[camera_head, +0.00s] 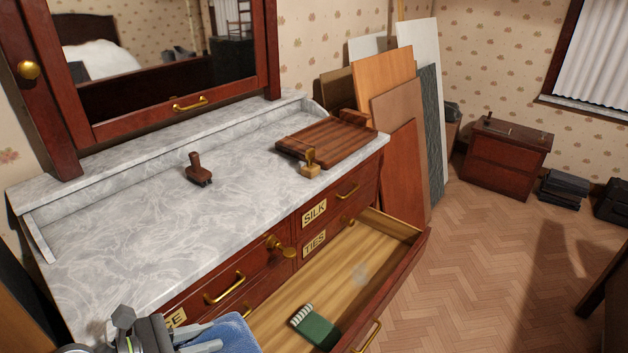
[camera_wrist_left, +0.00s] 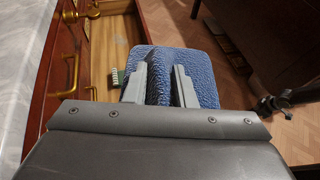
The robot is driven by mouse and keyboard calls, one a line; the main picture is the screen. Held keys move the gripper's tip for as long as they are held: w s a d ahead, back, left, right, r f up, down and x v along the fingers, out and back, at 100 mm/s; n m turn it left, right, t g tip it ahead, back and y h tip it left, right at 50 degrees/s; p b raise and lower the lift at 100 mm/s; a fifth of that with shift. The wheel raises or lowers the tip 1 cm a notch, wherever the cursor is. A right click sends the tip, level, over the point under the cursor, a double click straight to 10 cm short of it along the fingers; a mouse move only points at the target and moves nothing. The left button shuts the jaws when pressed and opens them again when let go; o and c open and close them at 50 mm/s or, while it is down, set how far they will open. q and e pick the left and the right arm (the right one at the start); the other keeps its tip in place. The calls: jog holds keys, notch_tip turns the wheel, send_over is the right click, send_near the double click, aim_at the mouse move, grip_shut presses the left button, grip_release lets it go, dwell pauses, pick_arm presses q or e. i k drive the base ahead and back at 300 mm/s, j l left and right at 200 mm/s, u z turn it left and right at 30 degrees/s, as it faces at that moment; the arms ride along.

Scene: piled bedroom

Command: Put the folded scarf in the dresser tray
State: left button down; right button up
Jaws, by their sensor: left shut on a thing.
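The blue folded cloth (camera_wrist_left: 205,75), which looks like the folded scarf, is soft and textured. It also shows at the bottom edge of the head view (camera_head: 233,334). My left gripper (camera_wrist_left: 160,82) is shut on it; its fingers also show in the head view (camera_head: 205,338). The cloth is held by the near end of the open drawer, and partly hides it. The dark wooden slatted tray (camera_head: 318,142) lies on the back right of the marble dresser top (camera_head: 130,236).
The open drawer (camera_head: 350,262) holds a green thing with a white striped edge (camera_head: 315,327). A small brown wooden thing (camera_head: 199,168) and a brass-topped block (camera_head: 310,164) stand on the marble. Boards (camera_head: 385,75) lean right of the dresser. The marble's front left is clear.

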aim_at(318, 147)
jog(key=i+l, duration=0.45)
jog(key=i+l+u, duration=0.1)
jog(key=i+l, duration=0.4)
jog(key=l, duration=0.15)
